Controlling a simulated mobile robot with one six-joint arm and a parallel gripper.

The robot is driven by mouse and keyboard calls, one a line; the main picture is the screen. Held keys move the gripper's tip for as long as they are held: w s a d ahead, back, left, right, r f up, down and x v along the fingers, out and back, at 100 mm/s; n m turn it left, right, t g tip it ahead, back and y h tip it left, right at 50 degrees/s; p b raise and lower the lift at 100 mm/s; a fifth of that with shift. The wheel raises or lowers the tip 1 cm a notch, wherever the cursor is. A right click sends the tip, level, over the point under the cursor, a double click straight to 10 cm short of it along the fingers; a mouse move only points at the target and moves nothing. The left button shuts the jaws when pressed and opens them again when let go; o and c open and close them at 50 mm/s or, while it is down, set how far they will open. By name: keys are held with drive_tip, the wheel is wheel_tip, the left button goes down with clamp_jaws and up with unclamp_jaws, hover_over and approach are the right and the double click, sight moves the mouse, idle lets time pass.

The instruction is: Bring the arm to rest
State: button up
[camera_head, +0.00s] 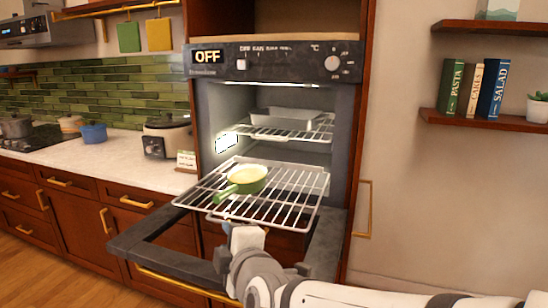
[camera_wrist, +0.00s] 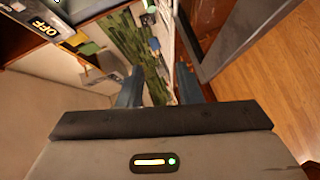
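My arm reaches in from the lower right in the head view. My gripper (camera_head: 233,228) is just in front of the oven's pulled-out wire rack (camera_head: 290,190), above the lowered oven door (camera_head: 150,238). In the wrist view its two bluish fingers (camera_wrist: 158,88) stand apart with nothing visible held between them. A green pan (camera_head: 243,180) with pale yellow contents sits on the pulled-out rack, its handle toward the front left. Whether the fingertips touch the rack is unclear.
The oven panel (camera_head: 207,57) reads OFF. A grey baking tray (camera_head: 285,118) sits on the upper rack inside. A counter (camera_head: 100,150) with a slow cooker (camera_head: 167,137) and blue pot (camera_head: 94,133) is at left; a bookshelf (camera_head: 490,122) hangs at right. Open floor shows at lower left.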

drive_tip(key=s+d+f+m+g+h+p, duration=0.3)
drive_tip(key=s+d+m+g, duration=0.2)
drive_tip(key=d+m, duration=0.5)
drive_tip(key=s+d+f+m+g+h+p, duration=0.2)
drive_tip(key=s+d+f+m+g+h, duration=0.2)
drive_tip(key=d+m, duration=0.6)
drive_tip(key=s+d+g, duration=0.2)
drive_tip(key=s+d, duration=0.1)
drive_tip(key=shift+s+d+p, duration=0.3)
drive_tip(key=shift+s+p, duration=0.1)
